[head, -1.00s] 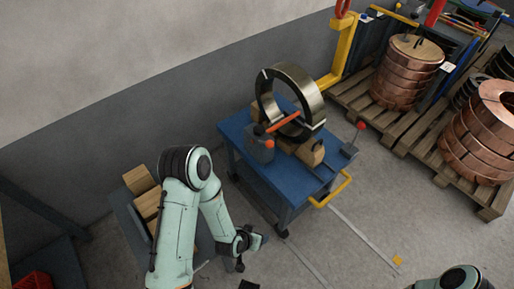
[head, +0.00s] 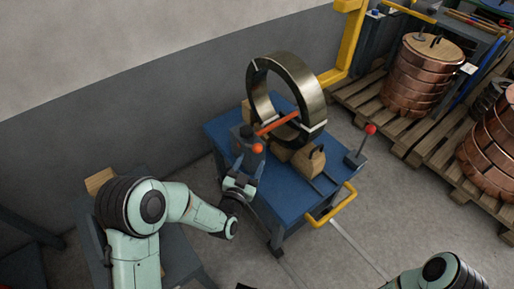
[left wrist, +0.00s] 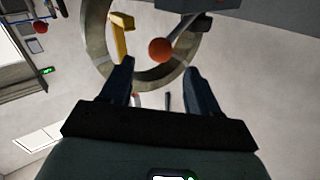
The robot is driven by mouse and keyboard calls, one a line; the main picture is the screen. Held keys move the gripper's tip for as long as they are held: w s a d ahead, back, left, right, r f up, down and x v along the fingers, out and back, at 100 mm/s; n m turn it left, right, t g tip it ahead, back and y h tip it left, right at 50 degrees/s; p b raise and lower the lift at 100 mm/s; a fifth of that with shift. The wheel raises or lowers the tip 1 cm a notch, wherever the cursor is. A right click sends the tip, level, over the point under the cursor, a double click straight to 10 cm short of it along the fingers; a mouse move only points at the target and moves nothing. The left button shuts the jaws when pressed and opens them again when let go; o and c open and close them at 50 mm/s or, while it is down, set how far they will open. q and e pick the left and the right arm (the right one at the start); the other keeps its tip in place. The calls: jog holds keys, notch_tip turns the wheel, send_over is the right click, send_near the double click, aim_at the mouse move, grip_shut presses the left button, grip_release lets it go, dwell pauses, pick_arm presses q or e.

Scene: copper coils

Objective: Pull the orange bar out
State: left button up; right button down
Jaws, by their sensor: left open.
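The orange bar (head: 278,124) lies across the front of the large metal ring (head: 254,90) on the blue cart (head: 290,205). An orange ball knob (head: 257,148) sits just below the bar's left end. In the left wrist view the knob (left wrist: 161,49) is on a grey lever, ahead of and between my fingers. My left gripper (head: 246,167) is at the cart's left edge, just below the knob. Its fingers (left wrist: 160,85) are apart with nothing between them. The orange bar cannot be made out in the left wrist view. My right gripper is out of view.
Wooden blocks (head: 310,160) support the ring. Copper coils (head: 410,85) stand on pallets at right. A grey wall is behind; bare floor lies in front.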

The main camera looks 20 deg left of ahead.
aim_at(255, 152)
pick_arm(q)
jog(key=w, duration=0.7)
jog(key=shift+w+d+b, duration=0.25)
jog(key=shift+d+b, duration=0.05)
grip_shut()
